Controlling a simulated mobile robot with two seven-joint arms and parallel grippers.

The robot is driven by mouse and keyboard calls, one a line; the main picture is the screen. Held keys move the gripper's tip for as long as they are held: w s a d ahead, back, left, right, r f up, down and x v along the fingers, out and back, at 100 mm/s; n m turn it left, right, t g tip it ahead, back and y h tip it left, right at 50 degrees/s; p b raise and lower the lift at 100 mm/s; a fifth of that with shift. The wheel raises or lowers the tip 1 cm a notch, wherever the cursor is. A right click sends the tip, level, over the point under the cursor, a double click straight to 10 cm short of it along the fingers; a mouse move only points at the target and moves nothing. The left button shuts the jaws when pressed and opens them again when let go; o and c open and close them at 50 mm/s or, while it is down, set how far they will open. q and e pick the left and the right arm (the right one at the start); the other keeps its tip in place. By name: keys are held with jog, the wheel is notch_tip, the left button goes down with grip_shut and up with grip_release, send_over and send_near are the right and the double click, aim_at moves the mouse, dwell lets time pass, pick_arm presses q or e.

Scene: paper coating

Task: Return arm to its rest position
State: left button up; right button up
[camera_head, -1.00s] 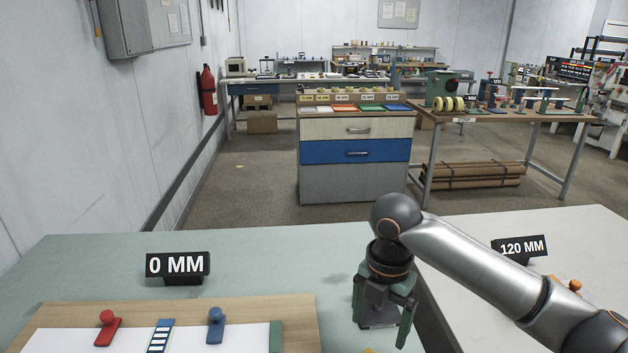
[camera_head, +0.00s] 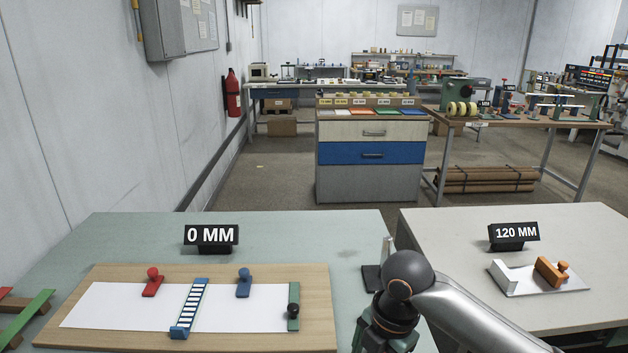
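My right arm comes in from the lower right, and its gripper (camera_head: 378,347) hangs low over the right part of the green table. Its fingertips are cut off by the bottom edge, so I cannot see whether it is open or holds anything. My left gripper is not in view. A wooden board (camera_head: 322,310) lies on the green table to the left of the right gripper. White paper (camera_head: 120,305) lies on the board, with a red clamp (camera_head: 153,281), a blue clamp (camera_head: 244,284), a blue-and-white striped piece (camera_head: 190,305) and a green bar (camera_head: 293,305) with a dark knob.
A "0 MM" sign (camera_head: 211,236) stands behind the board. A small dark stand (camera_head: 371,278) is beside my arm. The right table (camera_head: 450,240) holds a "120 MM" sign (camera_head: 513,234) and a metal plate with an orange handle (camera_head: 551,270). Green bars (camera_head: 27,318) lie far left.

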jog(key=s+a+f+m+t+y, duration=0.2)
jog(key=s+a+f+m+y, duration=0.1)
jog(key=s+f+m, duration=0.55)
jog(key=s+d+f+m+t+h, duration=0.1)
jog(key=s+d+f+m+h, duration=0.1)
jog(key=s+d+m, duration=0.5)
jog(key=s+d+f+m+h, duration=0.2)
jog(key=s+d+m, duration=0.3)
jog(key=d+m, duration=0.25)
jog(key=w+a+f+t+y, duration=0.1)
jog(key=w+a+f+t, duration=0.1)
jog(key=f, duration=0.3)
jog(key=w+a+f+t+y, duration=0.1)
jog(key=w+a+f+t, duration=0.1)
jog(key=f, duration=0.3)
jog(key=shift+a+t, duration=0.3)
jog(key=shift+t, duration=0.6)
jog(key=shift+w+f, duration=0.1)
